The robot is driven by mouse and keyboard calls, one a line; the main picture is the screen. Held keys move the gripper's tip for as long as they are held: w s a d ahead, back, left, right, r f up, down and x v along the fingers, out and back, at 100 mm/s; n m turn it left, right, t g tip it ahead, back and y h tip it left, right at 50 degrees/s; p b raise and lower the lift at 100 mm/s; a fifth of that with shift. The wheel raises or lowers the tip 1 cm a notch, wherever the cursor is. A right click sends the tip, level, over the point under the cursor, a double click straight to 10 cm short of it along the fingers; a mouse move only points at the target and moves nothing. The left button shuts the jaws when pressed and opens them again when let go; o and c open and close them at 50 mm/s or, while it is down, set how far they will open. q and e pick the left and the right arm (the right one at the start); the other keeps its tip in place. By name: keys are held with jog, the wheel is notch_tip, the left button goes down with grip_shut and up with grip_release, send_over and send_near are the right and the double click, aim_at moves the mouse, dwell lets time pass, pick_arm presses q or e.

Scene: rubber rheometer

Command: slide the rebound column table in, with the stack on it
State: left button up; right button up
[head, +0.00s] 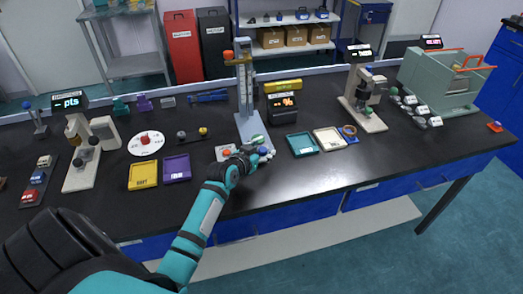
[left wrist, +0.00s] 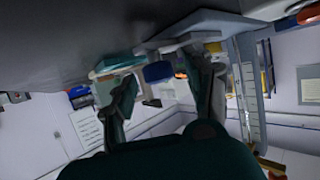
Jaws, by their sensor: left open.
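The rebound column (head: 244,85) stands upright near the middle of the bench, with a scale on it and a grey-blue base (head: 249,128). A small pale green piece (head: 258,140) shows at the front of the base, just behind my left gripper (head: 262,153). I cannot tell whether it is the table or the stack; the gripper and arm partly hide this spot. My left gripper is open in front of the base. In the left wrist view, its two fingers (left wrist: 168,95) are spread apart, and the column (left wrist: 250,90) is at the right. My right gripper is not in view.
Teal (head: 302,144) and cream (head: 329,140) trays lie to the right; yellow (head: 143,175) and purple (head: 177,168) trays lie to the left.

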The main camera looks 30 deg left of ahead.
aim_at(256, 136)
pick_arm(q)
jog(key=shift+c, duration=0.2)
grip_shut()
dwell(0.3)
jog(key=w+a+b, duration=0.1)
jog(key=w+a, duration=0.1)
jog(key=w+a+b, duration=0.2)
jog(key=a, duration=0.1)
jog(key=shift+w+a+f, duration=0.15)
jog(key=shift+w+a, duration=0.1)
jog(key=shift+w, duration=0.1)
jog(key=shift+w+a+b, duration=0.15)
jog(key=shift+a+b, duration=0.05)
jog(key=shift+b, duration=0.1)
jog(key=shift+o, duration=0.2)
grip_release()
